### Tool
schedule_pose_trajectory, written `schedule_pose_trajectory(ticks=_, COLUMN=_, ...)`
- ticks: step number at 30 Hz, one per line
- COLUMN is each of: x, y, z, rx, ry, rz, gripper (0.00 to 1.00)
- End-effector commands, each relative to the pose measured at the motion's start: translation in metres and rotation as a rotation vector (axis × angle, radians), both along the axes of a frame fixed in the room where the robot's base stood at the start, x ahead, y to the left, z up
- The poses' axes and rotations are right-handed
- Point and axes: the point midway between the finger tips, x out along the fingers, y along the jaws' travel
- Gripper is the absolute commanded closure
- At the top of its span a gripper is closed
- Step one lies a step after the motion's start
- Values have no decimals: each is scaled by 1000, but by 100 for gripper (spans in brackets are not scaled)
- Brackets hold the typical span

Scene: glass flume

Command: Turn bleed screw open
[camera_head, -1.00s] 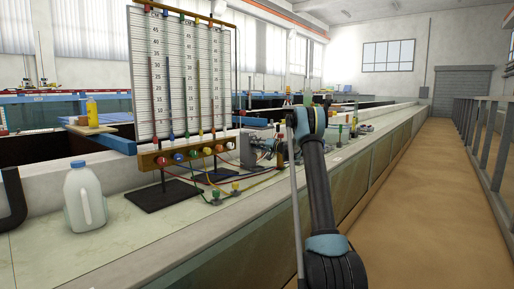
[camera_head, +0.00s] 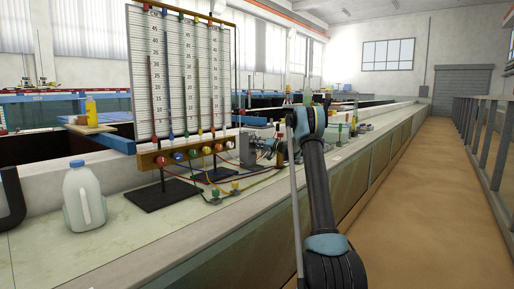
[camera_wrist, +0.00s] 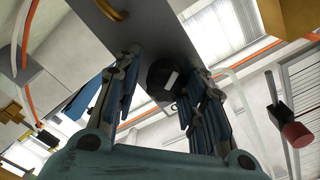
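A round black knob or screw head (camera_wrist: 163,74) with a pale bar across it sits on a grey block (camera_wrist: 142,35) in the wrist view; it looks like the bleed screw. My gripper (camera_wrist: 163,69) has its two fingers spread, one on each side of the black head. The right finger is very close to it; I cannot tell whether it touches. A small gap shows at the left finger. In the head view my gripper (camera_head: 268,150) is small beside the fittings on the bench, partly behind my arm, and the screw cannot be made out.
A manometer board (camera_head: 182,80) with coloured tubes stands on the bench left of my arm. A white jug (camera_head: 84,200) stands nearer. Loose hoses (camera_head: 203,178) lie on the bench. A red knob (camera_wrist: 296,135) and brass fitting (camera_wrist: 285,16) lie right of the fingers.

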Motion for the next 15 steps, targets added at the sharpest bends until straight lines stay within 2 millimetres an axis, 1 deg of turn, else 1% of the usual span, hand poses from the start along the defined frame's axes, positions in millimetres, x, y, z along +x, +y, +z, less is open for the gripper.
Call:
schedule_pose_trajectory(ticks=2, x=-4, y=4, z=0, rx=-1, ry=-1, rz=11, gripper=49)
schedule_pose_trajectory(ticks=8, x=-6, y=1, z=0, rx=-1, ry=-1, rz=11, gripper=49)
schedule_pose_trajectory(ticks=11, x=-12, y=-7, z=-1, rx=-1, ry=-1, rz=9, gripper=49)
schedule_pose_trajectory(ticks=14, x=-23, y=-23, z=-1, rx=-4, ry=-1, rz=4, gripper=49)
schedule_pose_trajectory(ticks=15, x=-28, y=-31, z=-1, rx=-5, ry=-1, rz=2, gripper=49)
